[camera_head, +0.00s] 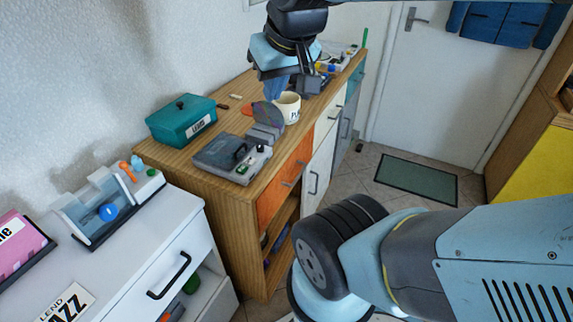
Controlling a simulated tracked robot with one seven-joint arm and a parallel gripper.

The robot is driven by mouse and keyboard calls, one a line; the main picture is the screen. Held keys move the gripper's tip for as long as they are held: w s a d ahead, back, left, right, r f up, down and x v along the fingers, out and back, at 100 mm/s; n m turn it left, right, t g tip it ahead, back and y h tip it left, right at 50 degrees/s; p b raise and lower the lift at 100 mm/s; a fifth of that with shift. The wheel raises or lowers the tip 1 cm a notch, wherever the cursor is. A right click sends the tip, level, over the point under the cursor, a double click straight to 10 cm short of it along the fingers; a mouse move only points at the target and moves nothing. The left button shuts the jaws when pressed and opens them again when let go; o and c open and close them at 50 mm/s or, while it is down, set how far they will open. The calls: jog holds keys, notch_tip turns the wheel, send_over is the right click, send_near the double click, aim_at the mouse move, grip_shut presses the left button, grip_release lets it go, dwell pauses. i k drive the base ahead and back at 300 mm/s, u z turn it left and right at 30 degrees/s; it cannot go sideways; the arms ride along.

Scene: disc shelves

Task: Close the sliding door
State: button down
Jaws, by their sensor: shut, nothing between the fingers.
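My gripper (275,90) is at the top centre, pointing down over the wooden cabinet top (232,118), just above a shiny disc. Its fingers look together, and nothing shows between them. Which panel is the sliding door is not clear. A small case with a clear front panel and a round blue knob (108,212) stands on the white cabinet at left, well away from my gripper. The wooden cabinet front has an orange panel (272,198), a white door with a handle (318,178) and a grey door (347,122). Open shelves show below the orange panel.
On the wooden top are a teal box (181,121), a grey device (228,158), the disc (268,114) in a stand and a cream mug (289,106). The white cabinet (150,250) is at left. Tiled floor with a green mat (417,180) lies beyond my arm.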

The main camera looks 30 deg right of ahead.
aim_at(322, 179)
jog(key=u, duration=0.45)
jog(key=k, duration=1.2)
jog(key=z, duration=1.15)
jog(key=i, duration=1.35)
